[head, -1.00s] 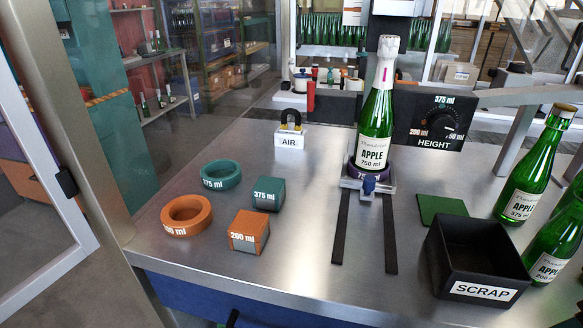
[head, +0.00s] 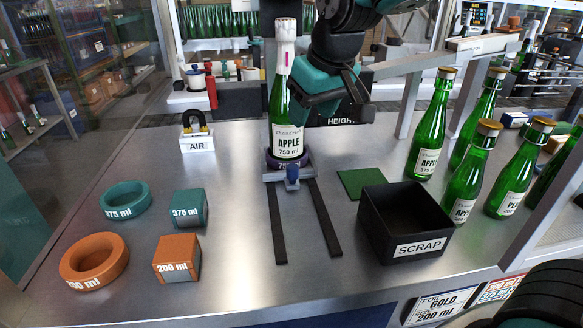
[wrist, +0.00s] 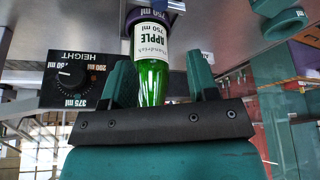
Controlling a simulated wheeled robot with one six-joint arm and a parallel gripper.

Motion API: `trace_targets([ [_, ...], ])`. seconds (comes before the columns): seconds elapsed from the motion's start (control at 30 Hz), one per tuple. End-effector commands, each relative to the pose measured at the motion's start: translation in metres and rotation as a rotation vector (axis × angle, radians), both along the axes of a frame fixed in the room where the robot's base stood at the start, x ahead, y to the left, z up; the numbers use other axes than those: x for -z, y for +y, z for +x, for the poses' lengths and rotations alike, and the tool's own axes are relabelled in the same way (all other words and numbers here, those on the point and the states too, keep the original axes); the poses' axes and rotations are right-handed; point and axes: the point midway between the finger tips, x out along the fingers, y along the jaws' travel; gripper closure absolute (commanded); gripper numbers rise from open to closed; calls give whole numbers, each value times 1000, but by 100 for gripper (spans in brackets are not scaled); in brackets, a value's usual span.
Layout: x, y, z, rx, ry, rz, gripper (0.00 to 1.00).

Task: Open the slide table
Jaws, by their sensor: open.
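The slide table (head: 275,176) is a small metal carriage with a blue knob (head: 292,174) at its front. It sits at the far end of two dark rails (head: 277,225). A green apple bottle (head: 288,125), labelled 750 ml and with a white foil top, stands upright on it in a dark ring. My gripper (head: 312,98) is open, above the table at the bottle's right. In the wrist view, its two teal fingers (wrist: 160,80) are apart and the bottle (wrist: 150,55) shows between them; I cannot tell whether they touch it.
A black SCRAP bin (head: 405,222) and a green pad (head: 362,183) are right of the rails. Several green bottles (head: 428,135) stand further right. Teal and orange rings (head: 94,262) and blocks (head: 177,258) lie left. The HEIGHT dial box (wrist: 75,72) is behind. The front middle is clear.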

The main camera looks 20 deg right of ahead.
Motion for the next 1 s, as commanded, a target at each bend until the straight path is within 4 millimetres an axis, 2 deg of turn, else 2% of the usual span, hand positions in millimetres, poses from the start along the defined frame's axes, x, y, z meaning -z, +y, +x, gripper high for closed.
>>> trace_targets([
  [0.63,125,9,48,3,7,-1,46],
  [0.8,146,11,57,3,5,0,46],
  [1.0,155,11,61,3,2,1,46],
])
